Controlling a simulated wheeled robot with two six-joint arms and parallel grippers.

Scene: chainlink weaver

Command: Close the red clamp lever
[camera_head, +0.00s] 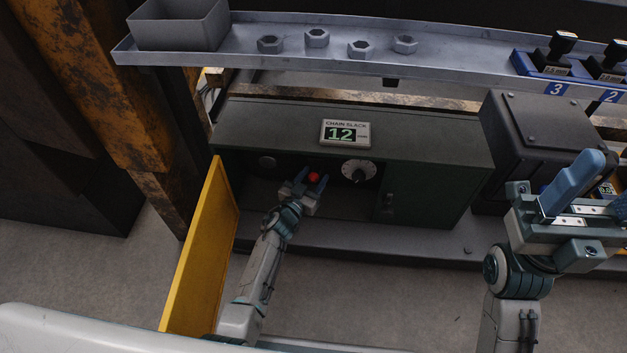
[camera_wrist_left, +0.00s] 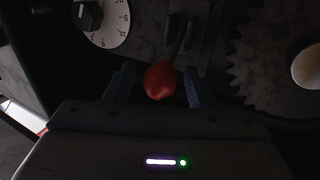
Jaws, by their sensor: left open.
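The red clamp lever shows as a small red knob (camera_head: 313,177) in the recess of the dark green machine housing (camera_head: 440,150), left of the white dial. In the left wrist view the red knob (camera_wrist_left: 159,80) is near the middle, with a dark metal bracket (camera_wrist_left: 185,40) just behind it. My left gripper (camera_head: 309,182) is open, with the knob between its two blue fingers; whether either finger touches it I cannot tell. It also shows in the left wrist view (camera_wrist_left: 159,88). My right gripper (camera_head: 598,193) is raised at the right, its blue fingers apart and nothing visible between them.
A white dial (camera_head: 359,172) sits close right of the knob. A yellow door panel (camera_head: 205,250) stands open left of my left arm. A toothed gear (camera_wrist_left: 262,60) lies right of the lever. A shelf (camera_head: 250,30) with several nuts spans above. A display reads 12 (camera_head: 345,133).

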